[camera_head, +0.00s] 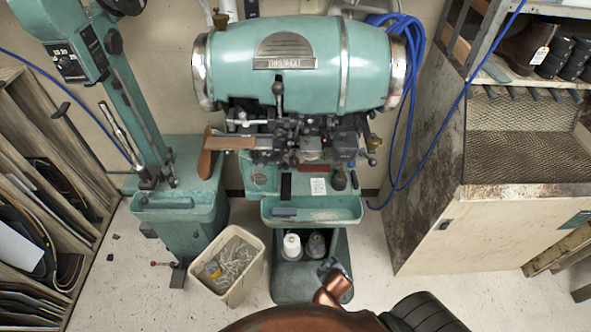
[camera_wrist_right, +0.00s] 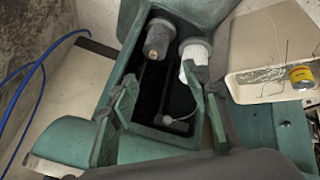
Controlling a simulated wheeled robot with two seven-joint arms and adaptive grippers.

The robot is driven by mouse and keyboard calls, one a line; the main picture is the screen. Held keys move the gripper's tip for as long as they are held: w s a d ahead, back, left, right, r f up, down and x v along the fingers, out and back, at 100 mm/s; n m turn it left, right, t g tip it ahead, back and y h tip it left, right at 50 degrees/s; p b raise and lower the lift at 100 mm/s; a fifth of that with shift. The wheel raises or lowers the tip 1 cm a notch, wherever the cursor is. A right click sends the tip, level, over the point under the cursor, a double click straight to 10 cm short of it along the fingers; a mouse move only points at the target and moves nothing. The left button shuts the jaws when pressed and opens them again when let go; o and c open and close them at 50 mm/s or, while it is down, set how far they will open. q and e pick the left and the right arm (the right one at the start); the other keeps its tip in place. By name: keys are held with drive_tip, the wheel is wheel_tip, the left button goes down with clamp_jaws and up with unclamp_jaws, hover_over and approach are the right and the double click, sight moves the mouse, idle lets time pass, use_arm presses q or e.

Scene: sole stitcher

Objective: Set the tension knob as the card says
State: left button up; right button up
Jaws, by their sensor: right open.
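The teal stitching machine (camera_head: 290,85) stands against the wall in the head view. A small white card (camera_head: 318,186) with dark print, too small to read, is on its front below the stitching head. A dark rounded part (camera_head: 339,179) sits just right of the card; I cannot tell whether it is the tension knob, and no knob setting is legible. My right gripper (camera_head: 329,268) is low in front of the machine's base, below the card. In the right wrist view its fingers (camera_wrist_right: 168,98) are apart and empty, over the base with the thread cones. My left gripper is out of view.
A white thread cone (camera_head: 291,246) and a dark cone (camera_head: 316,246) stand in the base. A bin of scraps (camera_head: 236,268) is to the left. A teal post machine with a numbered dial (camera_head: 68,66) stands further left. A wooden cabinet (camera_head: 490,235) bounds the right side.

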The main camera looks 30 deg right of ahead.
drive_tip(key=w+r+t+h, duration=0.1)
drive_tip(key=w+r+t, duration=0.1)
drive_tip(key=w+r, duration=0.45)
drive_tip(key=w+r+t+h, duration=0.15)
drive_tip(key=w+r, duration=0.25)
drive_tip(key=r, duration=0.5)
drive_tip(key=n+t+h+p, duration=0.1)
drive_tip(key=n+t+h, duration=0.1)
drive_tip(key=t, duration=0.5)
approach(295, 165)
drive_tip(key=w, duration=0.2)
drive_tip(key=x, duration=0.3)
drive_tip(key=p+x, duration=0.1)
drive_tip(key=x, duration=0.2)
drive_tip(key=shift+d+r, duration=0.2)
drive_tip(key=shift+d, duration=0.2)
drive_tip(key=shift+w+d+f, duration=0.1)
drive_tip(key=shift+w+d, duration=0.1)
drive_tip(key=shift+w, duration=0.3)
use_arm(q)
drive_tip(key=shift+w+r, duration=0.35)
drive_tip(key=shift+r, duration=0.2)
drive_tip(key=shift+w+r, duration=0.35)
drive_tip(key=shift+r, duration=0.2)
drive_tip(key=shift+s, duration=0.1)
